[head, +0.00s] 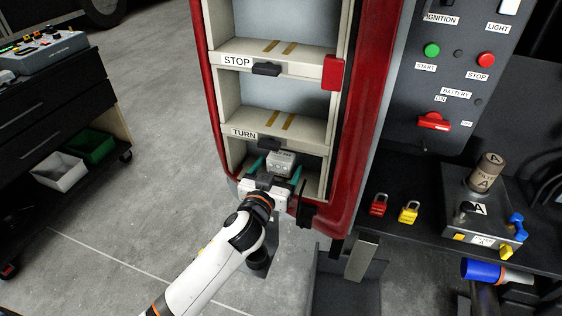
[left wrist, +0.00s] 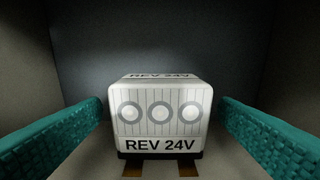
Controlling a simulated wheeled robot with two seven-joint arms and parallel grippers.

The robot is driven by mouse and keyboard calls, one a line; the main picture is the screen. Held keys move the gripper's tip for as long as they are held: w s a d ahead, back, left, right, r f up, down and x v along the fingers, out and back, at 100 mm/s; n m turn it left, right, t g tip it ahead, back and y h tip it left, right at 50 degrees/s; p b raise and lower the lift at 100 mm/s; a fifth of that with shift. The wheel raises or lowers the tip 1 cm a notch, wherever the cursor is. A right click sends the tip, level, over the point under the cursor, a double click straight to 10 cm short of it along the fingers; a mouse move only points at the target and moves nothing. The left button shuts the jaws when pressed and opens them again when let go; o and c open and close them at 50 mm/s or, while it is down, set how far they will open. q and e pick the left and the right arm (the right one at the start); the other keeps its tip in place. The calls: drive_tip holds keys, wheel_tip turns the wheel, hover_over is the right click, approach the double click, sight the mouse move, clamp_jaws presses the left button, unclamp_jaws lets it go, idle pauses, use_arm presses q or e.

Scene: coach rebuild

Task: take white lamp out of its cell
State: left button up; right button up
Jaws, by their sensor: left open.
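The white lamp (head: 282,162) is a small white block with rounded edges. It sits in the lowest visible cell of the red-framed rack, below the TURN label (head: 244,133). In the left wrist view the lamp (left wrist: 161,116) faces me, with three round lenses and the label REV 24V. My left gripper (head: 276,172) is at the cell's mouth, open. Its teal fingers reach in on both sides of the lamp, and in the left wrist view (left wrist: 162,135) a gap shows on each side. My right gripper is not in view.
The cell walls (left wrist: 288,60) stand close outside the fingers. Above are empty cells labelled STOP (head: 237,61) and TURN, with dark latches. A red frame post (head: 362,130) borders the right. A bench (head: 400,238) with padlocks stands at right, a dark cabinet (head: 50,100) at left.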

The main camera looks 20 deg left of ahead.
sight(278, 167)
use_arm(q)
drive_tip(key=shift+w, duration=1.55)
drive_tip(key=c, duration=1)
drive_tip(key=shift+c, duration=0.6)
drive_tip(key=shift+r, duration=0.15)
